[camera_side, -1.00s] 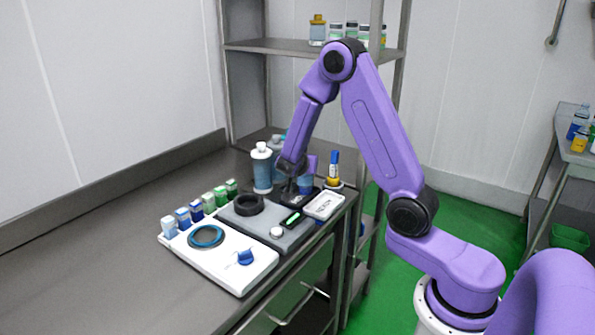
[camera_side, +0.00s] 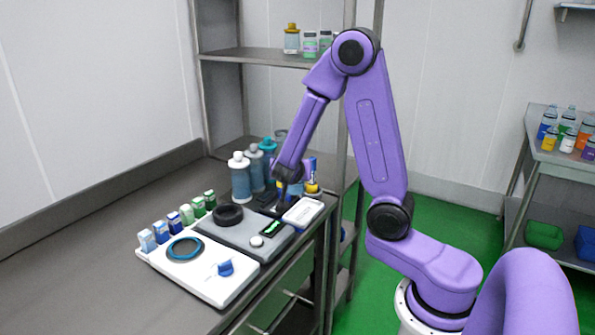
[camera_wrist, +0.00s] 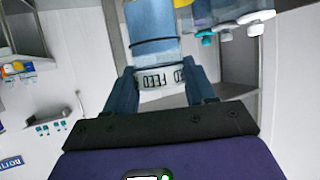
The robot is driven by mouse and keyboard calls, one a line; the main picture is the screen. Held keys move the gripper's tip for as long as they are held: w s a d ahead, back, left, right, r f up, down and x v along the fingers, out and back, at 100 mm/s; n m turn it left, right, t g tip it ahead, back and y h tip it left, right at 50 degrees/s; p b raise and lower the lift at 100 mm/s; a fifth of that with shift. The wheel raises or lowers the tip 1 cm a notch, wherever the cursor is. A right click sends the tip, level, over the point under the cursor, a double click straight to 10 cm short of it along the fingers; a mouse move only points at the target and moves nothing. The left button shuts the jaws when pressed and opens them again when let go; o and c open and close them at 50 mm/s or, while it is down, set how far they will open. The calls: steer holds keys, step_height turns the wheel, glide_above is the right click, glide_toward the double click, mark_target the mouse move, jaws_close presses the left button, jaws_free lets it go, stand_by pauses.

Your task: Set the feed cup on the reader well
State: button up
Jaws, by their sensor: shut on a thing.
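The feed cup (camera_wrist: 152,48) is blue with a white band lettered FEED, in the wrist view. My gripper (camera_wrist: 160,82) is shut on it, with one finger on each side of the band. In the side view my gripper (camera_side: 287,192) is at the back of the grey unit (camera_side: 240,238), low near the white-topped box; the cup there is mostly hidden or too small to make out. The black ring on the grey unit (camera_side: 228,214), which looks like the reader well, is to the left of my gripper and looks empty. I cannot tell whether the cup touches anything below.
A white board (camera_side: 230,287) with a blue ring (camera_side: 185,248) lies in front of the unit. Several small boxes (camera_side: 173,220) line its left edge. The left counter is clear.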

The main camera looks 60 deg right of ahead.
steer(key=w+a+n+t+y, duration=0.3)
steer(key=w+n+y, duration=0.15)
steer(key=w, duration=0.35)
steer(key=w+a+n+t+y, duration=0.2)
steer(key=w+n+t+y, duration=0.25)
steer(key=w, duration=0.35)
steer(key=shift+w+a+f+n+y, duration=0.25)
steer(key=shift+a+f+n+y, duration=0.4)
steer(key=shift+f, duration=0.8)
steer(key=shift+w+a+f+n+y, duration=0.2)
steer(key=shift+f+n+y, duration=0.55)
steer(key=shift+f+n, duration=0.5)
steer(key=shift+w+a+f+n+y, duration=0.25)
steer(key=shift+a+f+n+y, duration=0.35)
steer(key=shift+f, duration=1)
steer(key=shift+d+f, duration=0.15)
steer(key=shift+f, duration=0.5)
steer(key=o, duration=0.9)
steer(key=shift+s, duration=0.1)
